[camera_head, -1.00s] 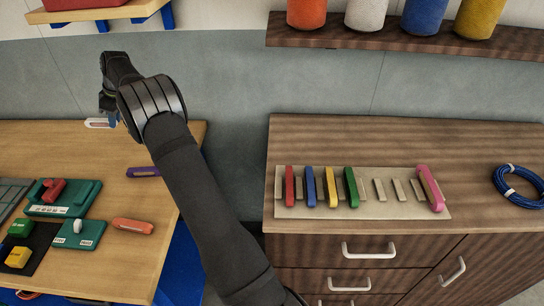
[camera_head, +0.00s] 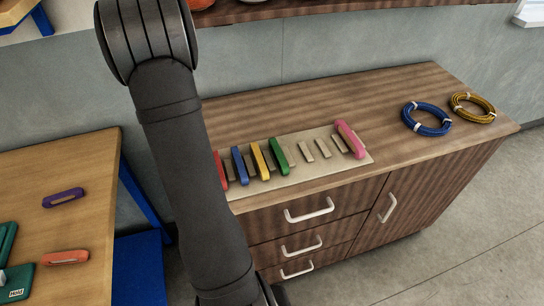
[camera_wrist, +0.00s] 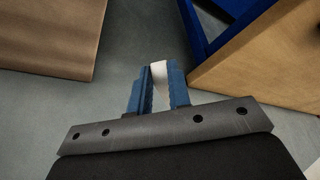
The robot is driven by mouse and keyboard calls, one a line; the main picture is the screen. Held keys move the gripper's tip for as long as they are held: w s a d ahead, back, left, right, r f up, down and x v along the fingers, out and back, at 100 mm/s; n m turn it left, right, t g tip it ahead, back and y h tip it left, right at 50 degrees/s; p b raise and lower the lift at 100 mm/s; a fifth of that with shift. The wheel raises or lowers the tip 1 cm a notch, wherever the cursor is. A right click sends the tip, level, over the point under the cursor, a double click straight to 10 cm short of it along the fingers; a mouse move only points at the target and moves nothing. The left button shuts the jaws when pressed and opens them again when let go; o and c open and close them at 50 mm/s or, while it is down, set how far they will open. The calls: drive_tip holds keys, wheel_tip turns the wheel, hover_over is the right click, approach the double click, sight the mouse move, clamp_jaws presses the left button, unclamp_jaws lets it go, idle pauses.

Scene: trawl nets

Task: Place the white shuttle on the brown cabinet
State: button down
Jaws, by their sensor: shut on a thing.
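The white shuttle (camera_wrist: 158,70) shows in the wrist view between the two blue fingers of my gripper (camera_wrist: 158,82), which is shut on it. Only its pale end shows; the rest is hidden by the fingers. Grey floor or wall lies behind it. The brown cabinet (camera_head: 410,155) stands at the middle and right of the head view, and a brown surface (camera_wrist: 50,35), likely the cabinet, is at the upper left of the wrist view. My gripper and the shuttle are outside the head view.
A beige rack (camera_head: 315,165) on the cabinet holds red, blue, yellow, green and pink shuttles, with bare slots before the pink one (camera_head: 349,138). Blue (camera_head: 427,118) and yellow (camera_head: 472,107) coils lie at right. The wooden table (camera_head: 90,200) holds purple (camera_head: 63,197) and orange (camera_head: 66,257) shuttles.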

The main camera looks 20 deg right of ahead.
drive_tip(key=s+d+r+m+h, duration=0.1)
drive_tip(key=s+d+r, duration=0.15)
drive_tip(key=d, duration=0.75)
drive_tip(key=s+d+r+m, duration=0.1)
drive_tip(key=s+d+m, duration=0.15)
drive_tip(key=d, duration=0.75)
wheel_tip(320, 180, up, 4)
drive_tip(key=m+t+h, duration=0.1)
drive_tip(key=m, duration=0.2)
hover_over(321, 161)
drive_tip(key=s+d+m+h, duration=0.1)
drive_tip(key=s+d+m, duration=0.15)
drive_tip(key=s, duration=1.05)
drive_tip(key=w+a+f, duration=0.1)
drive_tip(key=w+f, duration=0.1)
drive_tip(key=w, duration=0.1)
drive_tip(key=w+f, duration=0.2)
drive_tip(key=w, duration=0.2)
drive_tip(key=w+a+f, duration=0.1)
drive_tip(key=w+f, duration=0.1)
drive_tip(key=w, duration=0.2)
drive_tip(key=shift+w+a, duration=0.15)
drive_tip(key=shift+a, duration=0.2)
drive_tip(key=shift+f, duration=2.05)
drive_tip(key=shift+f, duration=0.1)
